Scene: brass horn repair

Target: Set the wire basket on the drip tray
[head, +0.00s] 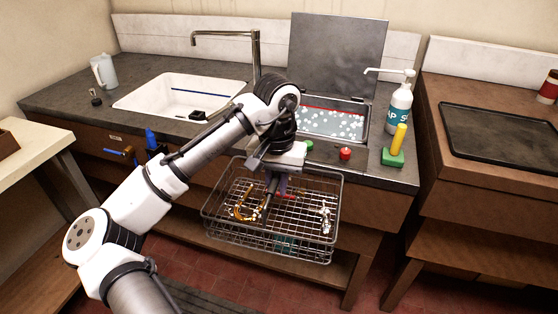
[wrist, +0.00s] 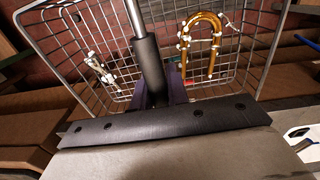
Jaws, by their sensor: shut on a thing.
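The wire basket (head: 325,255) hangs from my gripper (head: 274,186) in front of the sink counter, above the lower shelf. It looks roughly level. My gripper is shut on the basket's upright post with a dark grip, which shows in the wrist view (wrist: 148,62). In the basket lie a curved brass tube (head: 240,210) and a silver metal part (head: 326,217); both also show in the wrist view. The drip tray (head: 500,138) is a dark, flat, rimmed tray on the right-hand wooden counter. It is empty and well to the right of the basket.
A soap bottle (head: 400,105), a green block with a yellow handle (head: 396,148) and a red knob (head: 345,153) stand on the sink counter's right part. A tank of bubbly water (head: 335,124) has its lid raised. A dark red can (head: 549,88) stands behind the tray. A gap separates the counters.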

